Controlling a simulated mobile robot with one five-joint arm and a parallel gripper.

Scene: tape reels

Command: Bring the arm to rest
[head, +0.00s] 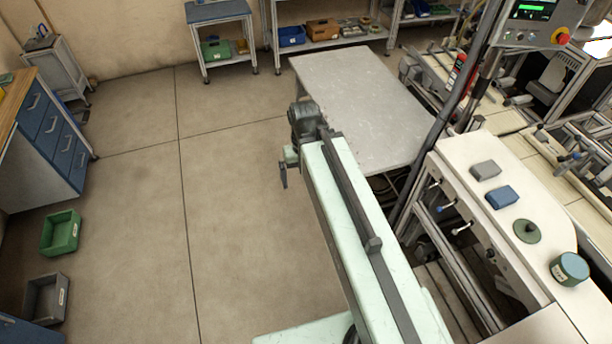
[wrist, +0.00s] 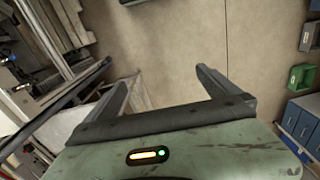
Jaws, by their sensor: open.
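My pale green arm (head: 345,215) reaches out from the bottom of the head view, over the floor beside the grey table. Its dark wrist (head: 305,120) is at the far end, near the table's left edge. In the wrist view my gripper (wrist: 163,77) has its two dark fingers spread wide apart. Nothing is between them but bare floor beyond. In the head view the fingers are mostly hidden behind the wrist and arm.
The grey table (head: 365,95) is bare. A white machine top (head: 470,155) at right bears a grey block (head: 486,169), a blue block (head: 502,196), a green disc (head: 527,231) and a teal tin (head: 569,268). Floor at left is open, with a green bin (head: 61,232) by the drawers.

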